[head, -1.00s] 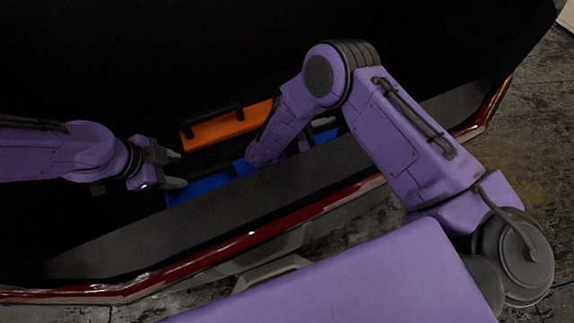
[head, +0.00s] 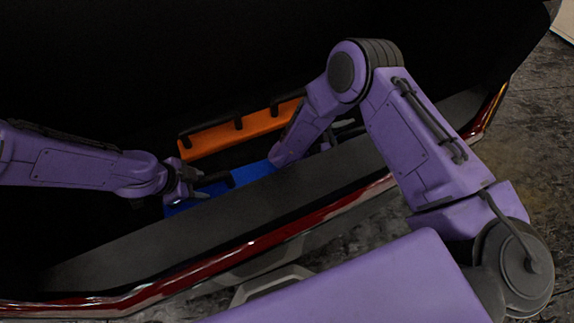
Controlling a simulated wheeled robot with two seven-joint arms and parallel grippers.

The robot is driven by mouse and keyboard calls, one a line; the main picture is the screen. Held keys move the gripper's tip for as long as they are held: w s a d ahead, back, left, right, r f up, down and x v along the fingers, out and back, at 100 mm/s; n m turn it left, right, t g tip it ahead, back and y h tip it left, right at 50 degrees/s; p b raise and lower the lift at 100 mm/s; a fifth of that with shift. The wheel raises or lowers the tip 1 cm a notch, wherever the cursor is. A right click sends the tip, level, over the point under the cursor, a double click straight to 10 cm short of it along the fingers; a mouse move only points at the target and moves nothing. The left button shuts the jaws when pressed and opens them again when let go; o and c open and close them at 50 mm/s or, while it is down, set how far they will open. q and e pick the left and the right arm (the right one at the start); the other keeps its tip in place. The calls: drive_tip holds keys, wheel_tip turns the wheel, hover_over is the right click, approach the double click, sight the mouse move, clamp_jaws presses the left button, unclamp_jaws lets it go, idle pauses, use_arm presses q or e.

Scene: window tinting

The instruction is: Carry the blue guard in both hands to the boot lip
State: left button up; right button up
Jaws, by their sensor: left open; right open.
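The blue guard (head: 254,172) lies low inside the boot, just behind the boot lip (head: 190,226), a long dark grey sill with red trim along its outer edge. A dark handle-like piece shows on the guard's top. My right forearm covers its right part. My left gripper (head: 194,182) is open at the guard's left end, over or beside it; I cannot tell whether it touches. My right arm reaches over the lip and down to the guard's right part.
An orange guard-like piece (head: 217,139) with dark handles lies just behind the blue one. The boot interior is very dark. The lip is bare to the left of my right arm. The floor (head: 540,130) shows outside the car.

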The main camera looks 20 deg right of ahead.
use_arm(q)
drive_tip(key=shift+w+d+f, duration=0.1)
drive_tip(key=shift+d+f, duration=0.1)
drive_tip(key=shift+f, duration=0.25)
use_arm(e)
drive_tip(key=shift+d, duration=0.4)
use_arm(q)
drive_tip(key=shift+c, duration=0.3)
use_arm(e)
drive_tip(key=shift+c, duration=0.3)
use_arm(q)
clamp_jaws()
use_arm(e)
clamp_jaws()
